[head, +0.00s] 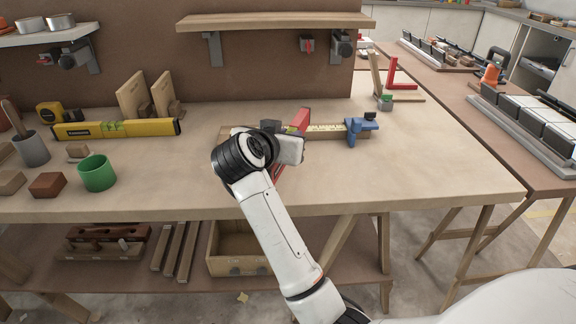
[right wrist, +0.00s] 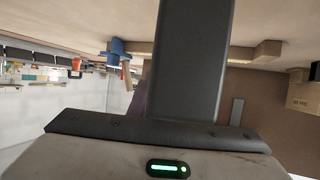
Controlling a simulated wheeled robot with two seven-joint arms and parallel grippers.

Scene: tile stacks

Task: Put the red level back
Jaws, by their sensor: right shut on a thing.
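The red level (head: 302,118) shows in the head view as a slanted red bar. Its far end rises behind my right gripper, and a short red piece shows below it. My right gripper (head: 289,149) is over the middle of the workbench (head: 410,165), shut on the red level; its wrist hides the fingertips and the level's middle. In the right wrist view a dark finger (right wrist: 190,65) fills the centre, and the level cannot be made out clearly. My left gripper is in neither view.
A blue clamp (head: 361,127) and a wooden piece with a yellow scale (head: 326,128) lie just right of the gripper. A yellow level (head: 117,129) and a green cup (head: 97,173) stand left. A red square (head: 400,80) is at the back right. The front right bench is clear.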

